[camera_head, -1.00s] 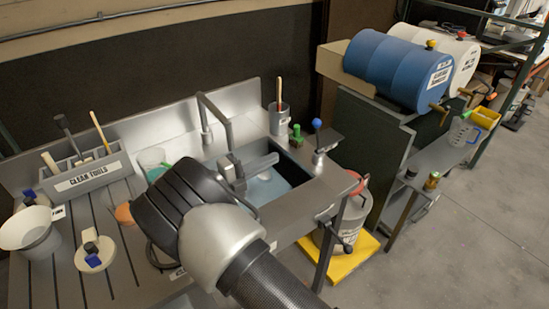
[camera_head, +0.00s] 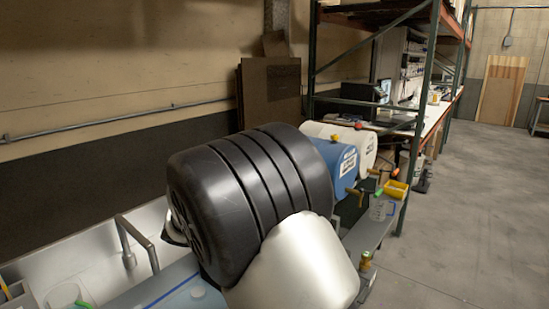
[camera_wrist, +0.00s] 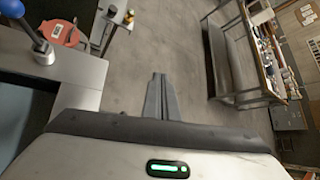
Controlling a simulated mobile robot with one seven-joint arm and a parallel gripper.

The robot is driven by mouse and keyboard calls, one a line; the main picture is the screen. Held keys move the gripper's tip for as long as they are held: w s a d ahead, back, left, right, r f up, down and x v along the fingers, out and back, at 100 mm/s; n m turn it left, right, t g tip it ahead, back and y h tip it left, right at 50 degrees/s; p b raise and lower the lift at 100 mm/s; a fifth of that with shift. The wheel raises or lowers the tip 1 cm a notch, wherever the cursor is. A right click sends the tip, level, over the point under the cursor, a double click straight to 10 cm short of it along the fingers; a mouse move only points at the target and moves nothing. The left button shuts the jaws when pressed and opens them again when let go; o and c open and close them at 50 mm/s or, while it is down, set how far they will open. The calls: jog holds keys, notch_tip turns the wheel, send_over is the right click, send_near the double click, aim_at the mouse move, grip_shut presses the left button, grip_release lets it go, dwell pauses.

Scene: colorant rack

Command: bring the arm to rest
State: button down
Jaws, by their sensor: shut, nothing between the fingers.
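My gripper (camera_wrist: 160,98) shows in the wrist view with its two fingers together and nothing between them. It points out over the bare concrete floor, clear of any surface. In the head view my arm's large black and silver links fill the middle and hide part of the sink and the blue drum (camera_head: 338,166). The fingers cannot be seen in the head view.
A metal faucet (camera_head: 148,243) stands at the sink, lower left. A blue-knobbed lever (camera_wrist: 42,47) is at the wrist view's left. Right-hand floor is open.

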jog(key=s+d+r+m+g+y+p, duration=0.25)
jog(key=s+d+r+m+y, duration=0.25)
jog(key=s+d+r+m, duration=0.7)
jog(key=s+r+m+t+y+p, duration=0.1)
jog(key=s+m+y, duration=0.1)
jog(key=s+m, duration=0.4)
jog(key=s+d+r+m+t+y, duration=0.1)
jog(key=s+m, duration=0.5)
jog(key=m, duration=0.6)
jog(key=shift+s+r+t+y+p, duration=0.25)
jog(key=shift+t+y+p, duration=0.1)
jog(key=shift+t+y, duration=0.45)
